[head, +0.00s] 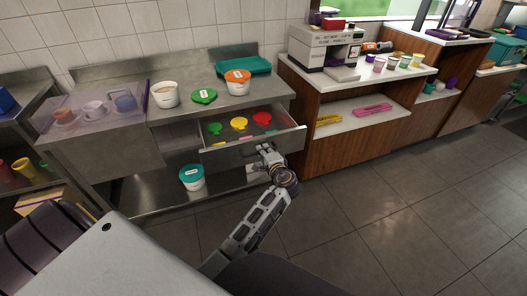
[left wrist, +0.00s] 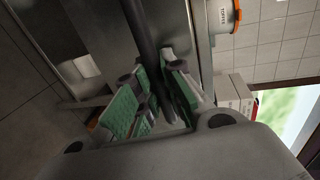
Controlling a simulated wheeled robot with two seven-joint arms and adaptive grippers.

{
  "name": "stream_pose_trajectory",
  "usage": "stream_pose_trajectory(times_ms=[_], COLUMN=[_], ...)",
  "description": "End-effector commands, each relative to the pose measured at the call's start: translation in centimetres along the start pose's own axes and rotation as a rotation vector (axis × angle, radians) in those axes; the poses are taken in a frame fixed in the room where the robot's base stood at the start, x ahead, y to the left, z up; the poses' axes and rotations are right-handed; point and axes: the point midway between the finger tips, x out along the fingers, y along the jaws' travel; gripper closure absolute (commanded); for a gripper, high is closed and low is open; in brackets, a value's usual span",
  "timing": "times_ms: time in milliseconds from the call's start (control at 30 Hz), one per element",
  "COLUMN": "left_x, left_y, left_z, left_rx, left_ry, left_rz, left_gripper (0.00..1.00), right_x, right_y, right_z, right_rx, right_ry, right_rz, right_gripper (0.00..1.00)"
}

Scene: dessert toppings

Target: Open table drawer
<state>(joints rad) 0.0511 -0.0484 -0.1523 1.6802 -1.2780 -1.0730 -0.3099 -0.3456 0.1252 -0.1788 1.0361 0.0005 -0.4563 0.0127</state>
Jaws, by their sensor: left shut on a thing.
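The table drawer (head: 292,134) under the steel counter is pulled out in the head view. Green, yellow and red items lie inside it. My left gripper (head: 266,153) is at the drawer's front. In the left wrist view, its green-padded fingers (left wrist: 155,88) are closed around a dark bar, the drawer handle (left wrist: 142,35). The fingers partly hide the handle. My right gripper is not in view.
On the steel counter (head: 205,75) stand a white tub (head: 165,95), a green lid (head: 204,96), an orange-lidded tub (head: 238,83) and a teal tray (head: 243,66). A teal-lidded tub (head: 191,178) is on the shelf below. A wooden cabinet (head: 350,139) stands right; floor there is clear.

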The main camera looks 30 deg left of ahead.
Motion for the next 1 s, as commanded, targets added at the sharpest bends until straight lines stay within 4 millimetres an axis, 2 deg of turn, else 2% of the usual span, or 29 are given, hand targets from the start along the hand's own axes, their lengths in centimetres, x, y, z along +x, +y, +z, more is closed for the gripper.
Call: stream_pose_trajectory(times_ms=[67,100,267,667,1000], left_x=[0.0,0.0,0.0,-0.1,-2.5], left_y=[0.1,0.1,0.1,0.0,0.1], left_z=[0.0,0.0,0.0,0.0,0.0], left_rx=[0.0,0.0,0.0,0.0,0.0], left_ry=[-0.001,-0.001,0.0,0.0,0.001], left_rz=[0.001,0.001,0.001,0.0,0.002], left_gripper=[1.0,0.85,0.66,0.66,0.66], right_x=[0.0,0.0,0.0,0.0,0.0], right_y=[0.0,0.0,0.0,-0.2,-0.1], right_z=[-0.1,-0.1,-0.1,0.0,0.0], right_rx=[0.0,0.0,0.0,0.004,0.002], right_ry=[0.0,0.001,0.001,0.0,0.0], right_rz=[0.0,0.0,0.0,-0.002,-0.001], right_gripper=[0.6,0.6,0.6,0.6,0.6])
